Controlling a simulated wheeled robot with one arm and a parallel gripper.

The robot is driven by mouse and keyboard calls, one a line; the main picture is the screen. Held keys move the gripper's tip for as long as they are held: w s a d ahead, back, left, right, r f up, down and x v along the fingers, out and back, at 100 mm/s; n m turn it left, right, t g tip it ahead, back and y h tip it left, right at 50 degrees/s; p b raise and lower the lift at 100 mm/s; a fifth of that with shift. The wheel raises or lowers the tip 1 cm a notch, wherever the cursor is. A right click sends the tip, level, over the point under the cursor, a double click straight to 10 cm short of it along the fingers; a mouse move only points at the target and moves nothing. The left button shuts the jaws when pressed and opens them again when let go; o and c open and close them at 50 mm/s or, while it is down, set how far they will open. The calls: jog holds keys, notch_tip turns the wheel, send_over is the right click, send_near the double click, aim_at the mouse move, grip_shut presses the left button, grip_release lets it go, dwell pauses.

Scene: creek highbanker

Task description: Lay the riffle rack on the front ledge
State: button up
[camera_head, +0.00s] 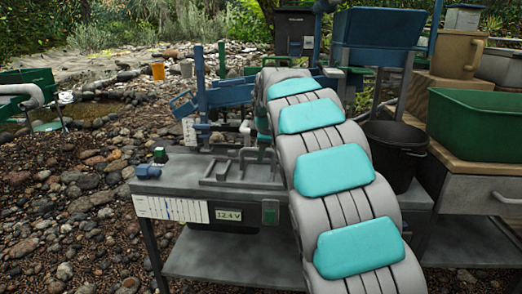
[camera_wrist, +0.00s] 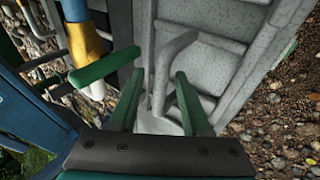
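A grey frame of bars (camera_head: 238,170), which looks like the riffle rack, sits on the grey metal bench top (camera_head: 180,186). In the wrist view, my gripper (camera_wrist: 157,88) has two dark green fingers spread apart. A grey bar with a bent top (camera_wrist: 168,70) shows between and beyond the fingertips; I cannot tell if it belongs to the rack. No contact with either finger is clear. In the head view, my arm hides my gripper and the bench's right part. I cannot tell for certain which edge is the front ledge.
Blue posts and a blue trough (camera_head: 228,94) stand behind the bench. A meter reading 12.4 V (camera_head: 229,215) is on its front. A black bucket (camera_head: 400,150) and a green tub (camera_head: 478,122) are at right. A yellow-sleeved pipe (camera_wrist: 84,42) is close left of my gripper.

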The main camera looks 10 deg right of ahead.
jog(key=shift+s+r, duration=0.1)
jog(key=shift+r, duration=0.05)
jog(key=v, duration=1.2)
jog(key=s+f+m+g, duration=0.3)
jog(key=s+f+m, duration=0.2)
jog(key=s, duration=1.1)
jog(key=s+a+f+m+g, duration=0.1)
jog(key=s+f+m, duration=0.4)
jog(key=s+f, duration=0.7)
jog(key=s+f+m+g, duration=0.4)
jog(key=s+f, duration=0.4)
jog(key=s, duration=1.2)
jog(key=shift+a+f+m+g, duration=0.15)
jog(key=shift+m+g, duration=0.15)
jog(key=shift+m, duration=0.2)
